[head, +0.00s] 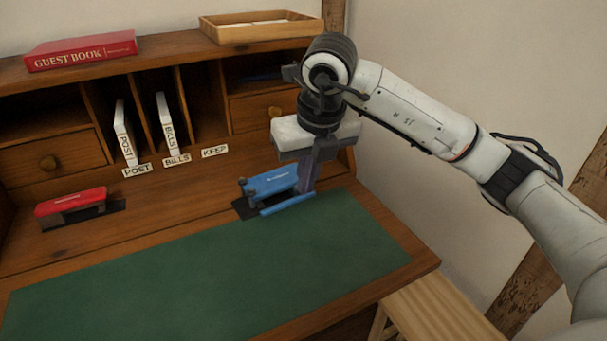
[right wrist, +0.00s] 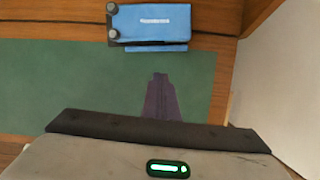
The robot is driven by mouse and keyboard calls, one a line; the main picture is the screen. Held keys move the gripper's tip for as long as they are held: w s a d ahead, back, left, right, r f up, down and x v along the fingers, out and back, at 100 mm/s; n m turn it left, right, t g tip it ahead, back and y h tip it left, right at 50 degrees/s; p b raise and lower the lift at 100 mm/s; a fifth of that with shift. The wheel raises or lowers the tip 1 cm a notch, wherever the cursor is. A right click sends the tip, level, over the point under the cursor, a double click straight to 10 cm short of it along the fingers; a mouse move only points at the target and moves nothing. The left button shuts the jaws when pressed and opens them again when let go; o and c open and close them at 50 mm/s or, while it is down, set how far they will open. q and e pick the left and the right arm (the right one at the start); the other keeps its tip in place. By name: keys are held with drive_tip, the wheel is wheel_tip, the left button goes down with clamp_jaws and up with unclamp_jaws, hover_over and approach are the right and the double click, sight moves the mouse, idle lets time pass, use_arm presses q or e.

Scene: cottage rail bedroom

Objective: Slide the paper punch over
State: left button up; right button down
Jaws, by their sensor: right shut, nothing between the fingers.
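A blue paper punch (head: 270,188) sits at the back edge of the green desk mat (head: 200,268), partly over a dark patch (head: 243,208) on the wood. My right gripper (head: 308,188) is shut and empty, pointing down at the right end of the punch. In the head view its fingers overlap that end, so I cannot tell whether they touch. In the right wrist view the punch (right wrist: 165,24) lies above the shut fingertips (right wrist: 160,76), with green mat showing between. My left gripper is not in view.
A red punch-like device (head: 70,203) sits on a dark patch at the left. Pigeonholes behind hold white packets labelled POST (head: 124,133) and BILLS (head: 168,124). A guest book (head: 82,50) and wooden tray (head: 262,32) lie on top. The mat is clear.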

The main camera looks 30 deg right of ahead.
sight(272, 191)
drive_tip(key=x, duration=0.6)
drive_tip(key=shift+s+f+b, duration=0.1)
drive_tip(key=shift+f+b, duration=0.05)
drive_tip(key=shift+b, duration=0.15)
drive_tip(key=w, duration=0.3)
drive_tip(key=shift+w+d, duration=0.2)
drive_tip(key=shift+w, duration=0.4)
